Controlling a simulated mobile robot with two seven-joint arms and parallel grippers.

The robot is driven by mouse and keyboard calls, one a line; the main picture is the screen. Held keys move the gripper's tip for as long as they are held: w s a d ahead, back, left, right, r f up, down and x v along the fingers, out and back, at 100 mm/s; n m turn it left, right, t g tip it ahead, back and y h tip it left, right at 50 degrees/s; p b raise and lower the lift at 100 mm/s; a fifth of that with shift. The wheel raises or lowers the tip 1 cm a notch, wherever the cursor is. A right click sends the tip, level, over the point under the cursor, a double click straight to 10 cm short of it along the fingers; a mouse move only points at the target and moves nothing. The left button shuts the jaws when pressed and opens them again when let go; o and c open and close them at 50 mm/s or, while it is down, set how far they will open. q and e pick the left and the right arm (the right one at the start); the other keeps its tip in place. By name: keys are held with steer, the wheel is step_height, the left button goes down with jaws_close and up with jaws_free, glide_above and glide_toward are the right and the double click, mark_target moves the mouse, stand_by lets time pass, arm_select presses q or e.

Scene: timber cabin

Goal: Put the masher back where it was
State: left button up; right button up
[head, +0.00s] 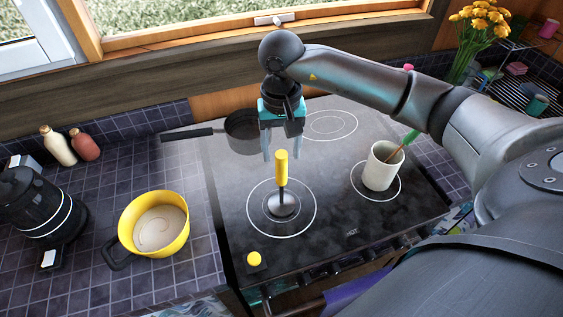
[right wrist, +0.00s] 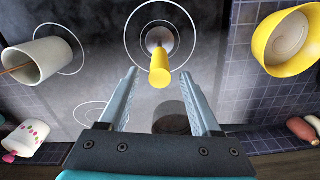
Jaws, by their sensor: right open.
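The masher (head: 282,180) has a yellow handle and stands upright on the front left burner ring of the black stove (head: 222,190). My right gripper (head: 279,153) is above and just behind the handle, pointing down, with its fingers apart and empty. In the right wrist view the masher's yellow handle (right wrist: 159,70) lies just past the fingertips, between their lines, and the open right gripper (right wrist: 160,75) does not hold it. A white cup (head: 383,166) with utensils in it stands on the right burner ring; it also shows in the right wrist view (right wrist: 38,62). My left gripper is not in view.
A yellow pot (head: 183,228) stands on the tiled counter left of the stove. A dark pan (head: 241,135) sits at the stove's back left. A black kettle (head: 40,205) and two bottles (head: 70,147) are farther left. Yellow flowers (head: 478,30) stand at the back right.

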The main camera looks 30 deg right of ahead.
step_height(320, 180, up, 7)
steer(key=shift+b, duration=0.35)
